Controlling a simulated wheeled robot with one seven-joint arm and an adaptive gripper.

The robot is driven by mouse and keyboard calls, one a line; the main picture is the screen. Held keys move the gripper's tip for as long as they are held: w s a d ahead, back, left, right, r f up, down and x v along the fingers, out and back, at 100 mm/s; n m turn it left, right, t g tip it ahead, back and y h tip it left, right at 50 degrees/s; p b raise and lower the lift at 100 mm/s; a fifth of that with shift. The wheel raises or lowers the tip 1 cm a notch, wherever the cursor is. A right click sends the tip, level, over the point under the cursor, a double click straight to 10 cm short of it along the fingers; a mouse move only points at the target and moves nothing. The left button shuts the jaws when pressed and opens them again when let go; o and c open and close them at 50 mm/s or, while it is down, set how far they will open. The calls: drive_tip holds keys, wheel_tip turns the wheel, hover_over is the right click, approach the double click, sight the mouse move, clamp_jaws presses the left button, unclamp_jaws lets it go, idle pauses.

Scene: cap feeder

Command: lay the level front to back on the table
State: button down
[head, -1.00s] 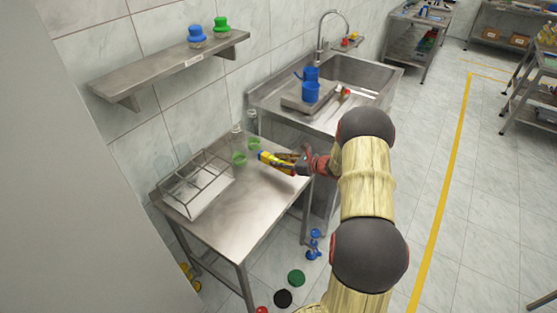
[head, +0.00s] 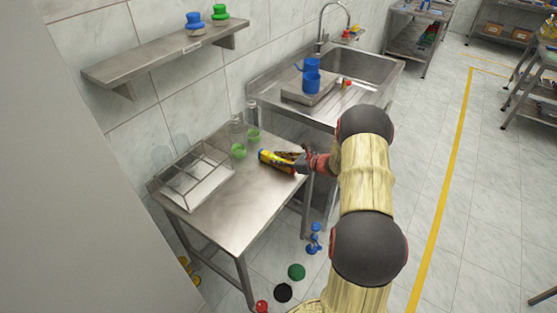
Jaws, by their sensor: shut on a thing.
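The level (head: 272,158) is a short yellow bar with dark parts, seen in the head view over the right rear part of the steel table (head: 240,205). My gripper (head: 296,163) reaches in from the right and is shut on the level. The level points left from the jaws, slightly tilted in the picture. I cannot tell whether it touches the tabletop. The fingers hide its right end.
Green cups (head: 239,151) with clear bottles stand just behind the level. A wire rack (head: 195,178) fills the table's left side. The table's front is clear. Caps, one of them green (head: 296,271), and a blue item (head: 314,238) lie on the floor.

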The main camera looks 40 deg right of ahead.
drive_tip(key=shift+f, duration=0.3)
drive_tip(key=c, duration=1.5)
unclamp_jaws()
drive_tip(key=shift+s, duration=0.1)
drive_tip(key=v, duration=1.2)
